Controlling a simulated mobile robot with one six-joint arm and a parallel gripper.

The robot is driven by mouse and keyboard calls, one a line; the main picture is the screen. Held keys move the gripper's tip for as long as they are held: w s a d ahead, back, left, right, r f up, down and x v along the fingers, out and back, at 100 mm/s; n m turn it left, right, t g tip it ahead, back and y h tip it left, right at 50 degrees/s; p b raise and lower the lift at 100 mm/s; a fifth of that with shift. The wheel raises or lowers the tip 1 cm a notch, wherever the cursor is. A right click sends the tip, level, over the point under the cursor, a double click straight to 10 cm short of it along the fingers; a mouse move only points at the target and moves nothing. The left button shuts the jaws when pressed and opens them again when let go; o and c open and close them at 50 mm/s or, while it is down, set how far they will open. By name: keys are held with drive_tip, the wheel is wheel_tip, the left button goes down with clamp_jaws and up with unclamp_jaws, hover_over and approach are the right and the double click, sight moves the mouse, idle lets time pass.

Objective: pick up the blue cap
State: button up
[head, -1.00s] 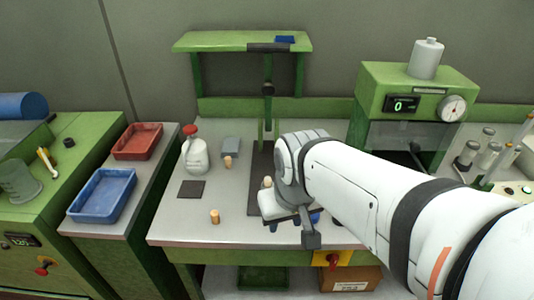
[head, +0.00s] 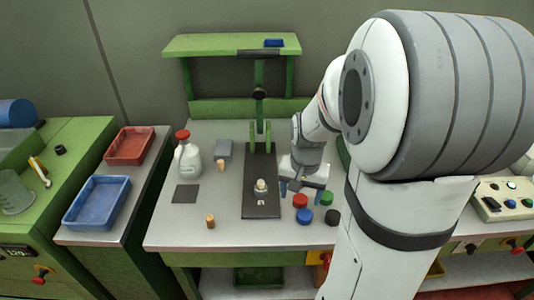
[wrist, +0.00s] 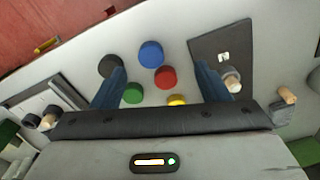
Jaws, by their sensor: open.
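The blue cap (head: 305,217) lies on the grey bench top near its front edge, just in front of the red cap (head: 300,201). The black cap (head: 332,217) is to its right and the green cap (head: 326,199) behind and right. In the wrist view the blue cap (wrist: 151,54) lies ahead of my gripper (wrist: 158,70), with nothing on top of it. My gripper (head: 303,190) is open and empty, just behind the caps, its blue fingers apart. The yellow cap (wrist: 177,100) shows in the wrist view, partly hidden by the gripper body.
A dark plate (head: 262,168) with a pale stopper piece (head: 261,186) stands left of the caps, under the green press. A cork (head: 210,221) and a red-capped bottle (head: 188,155) stand farther left. Blue (head: 97,203) and red (head: 130,146) trays are on the left table.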

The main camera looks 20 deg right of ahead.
sight(305, 214)
drive_tip(key=d+f, duration=0.1)
drive_tip(key=w+d+f+m, duration=0.1)
drive_tip(key=d+f+m, duration=0.1)
drive_tip(key=shift+w+d+f+g+p, duration=0.25)
drive_tip(key=shift+w+d+g+p, duration=0.05)
drive_tip(key=shift+w+p, duration=0.1)
drive_tip(key=shift+d+f, duration=0.15)
drive_tip(key=shift+f, duration=0.15)
drive_tip(key=shift+w+f+p, duration=0.2)
drive_tip(key=shift+f+p, duration=0.3)
drive_tip(key=shift+f, duration=3.25)
drive_tip(key=shift+c, duration=0.6)
drive_tip(key=c, duration=0.9)
